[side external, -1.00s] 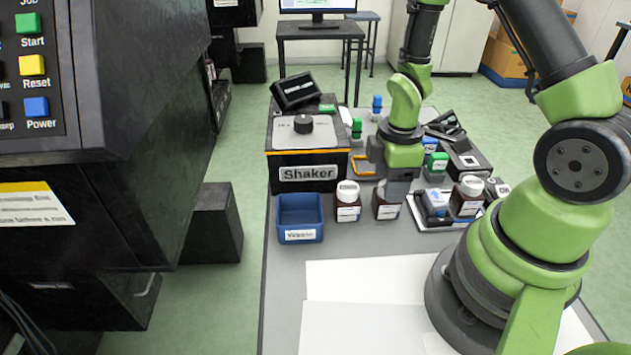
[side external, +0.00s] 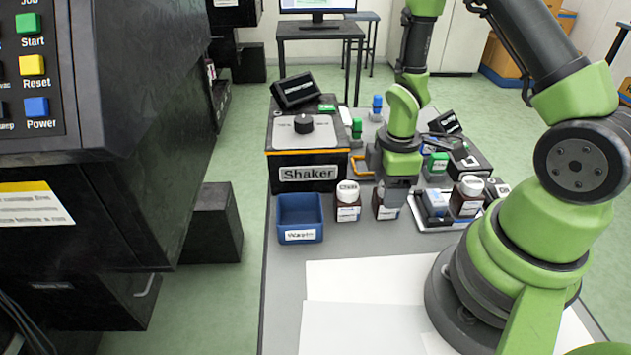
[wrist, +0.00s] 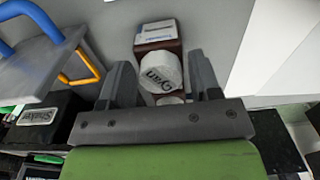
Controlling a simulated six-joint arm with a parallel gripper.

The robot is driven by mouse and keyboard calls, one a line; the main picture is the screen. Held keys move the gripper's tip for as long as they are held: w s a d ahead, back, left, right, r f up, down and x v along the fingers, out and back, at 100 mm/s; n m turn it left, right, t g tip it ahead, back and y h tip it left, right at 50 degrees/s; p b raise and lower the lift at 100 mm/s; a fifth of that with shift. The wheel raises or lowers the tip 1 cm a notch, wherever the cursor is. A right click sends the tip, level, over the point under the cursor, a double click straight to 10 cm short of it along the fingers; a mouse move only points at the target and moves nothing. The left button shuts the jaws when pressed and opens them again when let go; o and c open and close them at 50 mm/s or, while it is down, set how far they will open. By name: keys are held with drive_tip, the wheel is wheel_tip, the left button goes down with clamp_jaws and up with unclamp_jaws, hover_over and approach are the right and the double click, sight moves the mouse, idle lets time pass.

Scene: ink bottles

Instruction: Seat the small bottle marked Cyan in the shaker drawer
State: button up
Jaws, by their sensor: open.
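The Cyan bottle is brown with a white cap (wrist: 160,72) and a white label. In the wrist view it lies between the two fingers of my gripper (wrist: 163,82), with a gap on each side. The cap lettering appears to read Cyan. In the side view my gripper (side external: 393,192) points down over this brown bottle (side external: 383,212) and hides its top. My gripper is open. The black shaker (side external: 280,178) stands to the left behind it; its label shows in the wrist view (wrist: 38,117). An orange handle (side external: 361,170) is at its right side. I cannot see the drawer's inside clearly.
Another brown bottle (side external: 348,208) stands close left of my gripper, and an empty-looking blue bin (side external: 300,205) is left of that. A tray with a third brown bottle (side external: 467,198) is at right. White sheets (side external: 370,285) cover the clear front of the table.

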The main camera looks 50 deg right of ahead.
drive_tip(key=shift+f, duration=1.5)
idle(0.7)
drive_tip(key=shift+r, duration=0.1)
idle(0.5)
drive_tip(key=c, duration=0.5)
drive_tip(key=shift+c, duration=0.2)
drive_tip(key=shift+w+r+m, duration=0.3)
drive_tip(key=shift+w+r, duration=0.05)
drive_tip(key=shift+r, duration=0.05)
drive_tip(key=w+r+m, duration=0.3)
drive_tip(key=r+m, duration=0.1)
drive_tip(key=r, duration=0.4)
drive_tip(key=w+r+m, duration=0.2)
drive_tip(key=r+m, duration=0.3)
drive_tip(key=r, duration=0.3)
drive_tip(key=shift+w+d+f+m, duration=0.65)
drive_tip(key=shift+d+f+m, duration=0.75)
drive_tip(key=shift+f, duration=0.9)
drive_tip(key=shift+w+d+f+m, duration=0.7)
drive_tip(key=shift+d+f+m, duration=0.7)
drive_tip(key=shift+f, duration=0.95)
drive_tip(key=shift+w+d+f+m, duration=0.65)
drive_tip(key=shift+d+f+m, duration=0.75)
drive_tip(key=shift+f, duration=0.9)
